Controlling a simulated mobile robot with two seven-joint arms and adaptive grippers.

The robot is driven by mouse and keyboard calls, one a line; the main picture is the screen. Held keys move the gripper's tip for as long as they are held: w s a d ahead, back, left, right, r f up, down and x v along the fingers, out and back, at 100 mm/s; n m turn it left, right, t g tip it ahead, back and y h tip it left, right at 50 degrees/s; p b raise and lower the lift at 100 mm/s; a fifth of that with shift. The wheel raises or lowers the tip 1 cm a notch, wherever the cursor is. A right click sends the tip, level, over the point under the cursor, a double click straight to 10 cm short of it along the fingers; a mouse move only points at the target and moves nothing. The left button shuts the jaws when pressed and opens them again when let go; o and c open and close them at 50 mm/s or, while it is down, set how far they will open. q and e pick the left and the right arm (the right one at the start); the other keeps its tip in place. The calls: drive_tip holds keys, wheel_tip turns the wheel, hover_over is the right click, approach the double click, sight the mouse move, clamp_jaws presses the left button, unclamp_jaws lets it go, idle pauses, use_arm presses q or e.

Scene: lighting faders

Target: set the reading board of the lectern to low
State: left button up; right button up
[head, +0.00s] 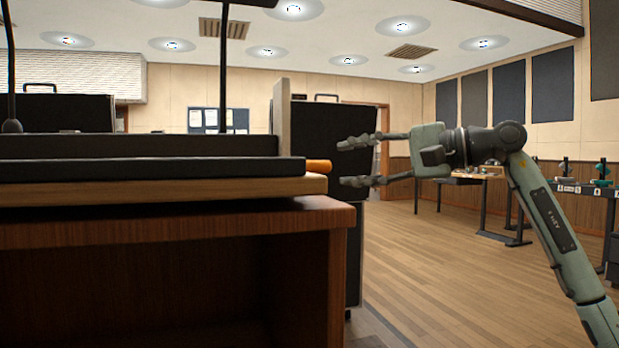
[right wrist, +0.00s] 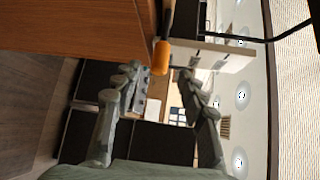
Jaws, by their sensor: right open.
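The lectern (head: 300,260) is a brown wooden stand filling the left of the head view. Its reading board (head: 150,188) lies across the top as a light wooden slab with dark layers on it, seen nearly edge-on. An orange handle (head: 319,166) sticks out from the board's right end. My right gripper (head: 345,163) is open and empty, just right of the handle, with its fingers pointing left at it. In the right wrist view the orange handle (right wrist: 161,57) shows just beyond and between the open fingertips (right wrist: 160,76). My left gripper is not in view.
A pale upright panel (head: 281,115) rises behind the board's right end. Black cases (head: 340,135) stand behind the lectern. A dark bench (head: 580,188) with small devices stands at the far right. The wooden floor (head: 430,270) between is clear.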

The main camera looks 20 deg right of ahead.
sight(326, 165)
drive_tip(key=x, duration=0.7)
drive_tip(key=shift+a, duration=0.25)
clamp_jaws()
drive_tip(key=shift+r, duration=0.1)
